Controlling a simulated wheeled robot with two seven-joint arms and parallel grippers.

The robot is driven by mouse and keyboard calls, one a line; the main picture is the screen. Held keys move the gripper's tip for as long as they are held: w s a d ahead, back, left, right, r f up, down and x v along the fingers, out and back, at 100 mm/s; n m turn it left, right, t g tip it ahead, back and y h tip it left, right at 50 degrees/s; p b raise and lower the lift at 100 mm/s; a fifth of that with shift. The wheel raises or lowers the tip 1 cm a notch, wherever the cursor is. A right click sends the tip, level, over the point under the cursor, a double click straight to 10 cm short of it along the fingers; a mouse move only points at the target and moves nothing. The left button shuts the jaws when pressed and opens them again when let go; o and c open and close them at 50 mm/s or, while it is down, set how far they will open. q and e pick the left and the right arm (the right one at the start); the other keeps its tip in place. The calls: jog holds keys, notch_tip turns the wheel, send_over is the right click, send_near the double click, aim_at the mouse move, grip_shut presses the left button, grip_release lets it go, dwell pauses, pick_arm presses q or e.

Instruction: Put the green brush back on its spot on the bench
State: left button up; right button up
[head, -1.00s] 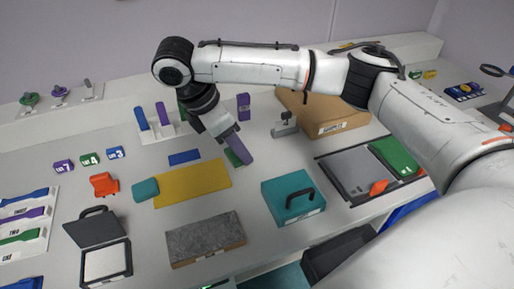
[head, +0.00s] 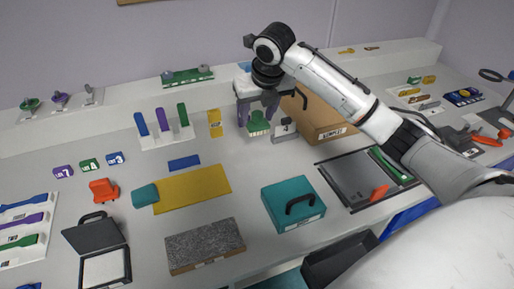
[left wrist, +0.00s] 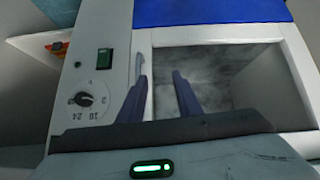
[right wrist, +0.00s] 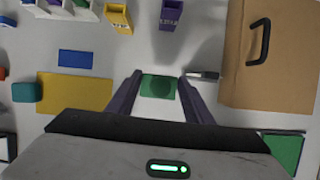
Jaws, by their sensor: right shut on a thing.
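The green brush (head: 258,122) is between the fingers of my right gripper (head: 258,108), which is shut on it. The brush hangs above the back part of the bench, with a paler lower edge. In the right wrist view, the green brush (right wrist: 158,86) shows between the two purple fingertips (right wrist: 158,78). I cannot tell which bare patch of the bench is its spot. My left gripper (left wrist: 161,76) shows only in the left wrist view; its fingers are apart with nothing between them, over a pale machine with a dial.
A cardboard box (head: 318,108) and a small grey metal device (head: 286,131) stand close right of the brush. A yellow holder (head: 215,123) stands to its left. A yellow mat (head: 195,188) and teal case (head: 293,203) lie nearer. Bare bench lies between.

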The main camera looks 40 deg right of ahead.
notch_tip(320, 180, down, 8)
jog(key=shift+f, duration=0.25)
jog(key=o, duration=1)
jog(key=shift+f, duration=0.1)
jog(key=v, duration=1.2)
